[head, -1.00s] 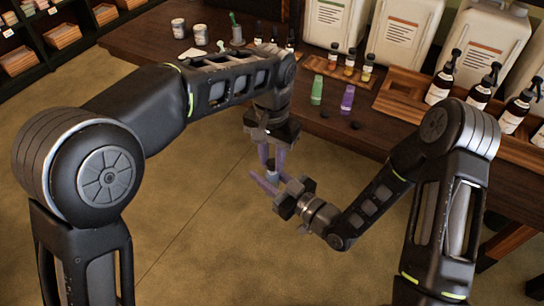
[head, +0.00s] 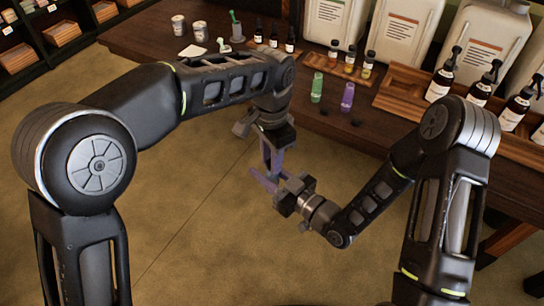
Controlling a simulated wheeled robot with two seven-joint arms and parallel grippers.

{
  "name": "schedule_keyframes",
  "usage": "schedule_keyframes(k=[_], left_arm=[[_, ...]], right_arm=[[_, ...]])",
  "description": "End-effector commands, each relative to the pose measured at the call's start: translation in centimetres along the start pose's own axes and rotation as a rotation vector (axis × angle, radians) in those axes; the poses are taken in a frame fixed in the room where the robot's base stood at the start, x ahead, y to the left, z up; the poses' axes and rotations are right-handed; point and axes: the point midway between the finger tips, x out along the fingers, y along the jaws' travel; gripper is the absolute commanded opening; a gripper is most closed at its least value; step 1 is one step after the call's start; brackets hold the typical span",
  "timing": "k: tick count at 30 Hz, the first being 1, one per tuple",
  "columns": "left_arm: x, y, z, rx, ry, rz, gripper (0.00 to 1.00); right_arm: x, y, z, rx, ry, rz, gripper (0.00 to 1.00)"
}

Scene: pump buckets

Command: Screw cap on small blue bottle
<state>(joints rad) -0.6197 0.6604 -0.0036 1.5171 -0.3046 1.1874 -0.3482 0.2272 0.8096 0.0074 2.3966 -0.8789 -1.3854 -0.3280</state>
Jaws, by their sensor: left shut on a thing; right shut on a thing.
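My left gripper (head: 272,166) comes down from above, in front of the table edge, with its purple fingers pointing downward. My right gripper (head: 266,181) meets it from the lower right, its fingers pointing to the upper left. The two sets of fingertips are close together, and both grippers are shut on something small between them. A small bluish patch there fits the blue bottle (head: 273,174), mostly hidden by the fingers. The cap cannot be made out at the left fingertips. How far the cap sits on the bottle cannot be told.
A green bottle (head: 317,87) and a purple bottle (head: 347,96) stand on the table, with small dark caps (head: 355,123) near them. Open floor lies below the grippers.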

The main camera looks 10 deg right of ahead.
Motion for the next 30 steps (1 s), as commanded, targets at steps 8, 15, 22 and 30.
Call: schedule_keyframes(k=[8,15,22,30], left_arm=[[0.05,-0.25,-0.05,0.784,0.002,0.002,0.0],[0.12,-0.31,-0.22,1.467,0.002,0.002,0.0],[0.15,-0.27,-0.4,2.118,0.002,0.001,0.0],[0.18,-0.14,-0.52,2.789,0.002,0.0,0.0]], right_arm=[[0.0,0.0,0.01,0.0,0.0,0.0,0.0],[-0.01,0.0,0.02,0.0,-0.001,0.0,0.0],[-0.01,0.0,0.03,0.0,-0.001,0.0,0.0],[-0.01,-0.01,0.03,0.0,-0.001,0.0,0.0]])
